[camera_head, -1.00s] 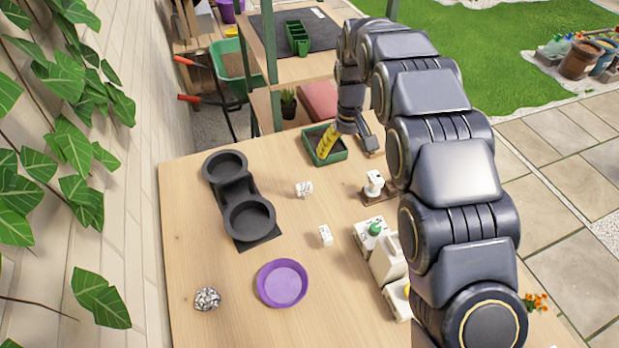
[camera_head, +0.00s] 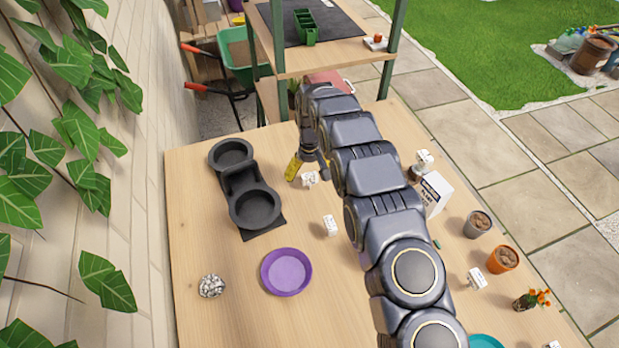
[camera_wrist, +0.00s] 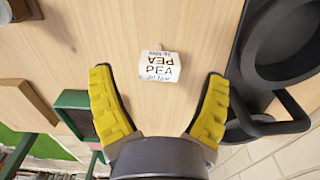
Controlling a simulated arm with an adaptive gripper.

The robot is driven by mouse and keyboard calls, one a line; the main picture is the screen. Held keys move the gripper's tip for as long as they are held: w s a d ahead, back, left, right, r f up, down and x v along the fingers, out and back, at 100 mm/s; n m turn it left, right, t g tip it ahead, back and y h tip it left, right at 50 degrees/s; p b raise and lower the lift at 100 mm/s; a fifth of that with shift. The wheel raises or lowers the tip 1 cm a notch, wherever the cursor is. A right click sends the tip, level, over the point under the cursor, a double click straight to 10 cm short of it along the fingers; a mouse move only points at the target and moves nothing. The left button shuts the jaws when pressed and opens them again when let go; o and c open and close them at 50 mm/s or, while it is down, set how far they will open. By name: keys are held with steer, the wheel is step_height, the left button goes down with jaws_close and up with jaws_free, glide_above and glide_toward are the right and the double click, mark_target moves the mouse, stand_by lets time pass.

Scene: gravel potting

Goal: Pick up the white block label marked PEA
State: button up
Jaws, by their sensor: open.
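The white block label marked PEA (camera_wrist: 160,66) sits on the wooden table in the wrist view, its black lettering facing the camera. It lies ahead of and between my gripper's (camera_wrist: 159,75) two yellow-padded fingers, which are spread wide and touch nothing. In the head view a small white block (camera_head: 311,179), seemingly the same one, stands close to the right of my gripper's visible yellow finger (camera_head: 292,168). My arm hides part of the table to the right of it.
A black two-cup holder (camera_head: 243,188) stands left of the gripper, and its edge is close in the wrist view. A second white block (camera_head: 331,226), a purple saucer (camera_head: 286,272) and a heap of grey stones (camera_head: 211,286) lie nearer. A green tray (camera_wrist: 72,103) is left in the wrist view.

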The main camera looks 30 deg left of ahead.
steer(key=shift+f, duration=0.8)
steer(key=c, duration=1)
steer(key=shift+r, duration=0.15)
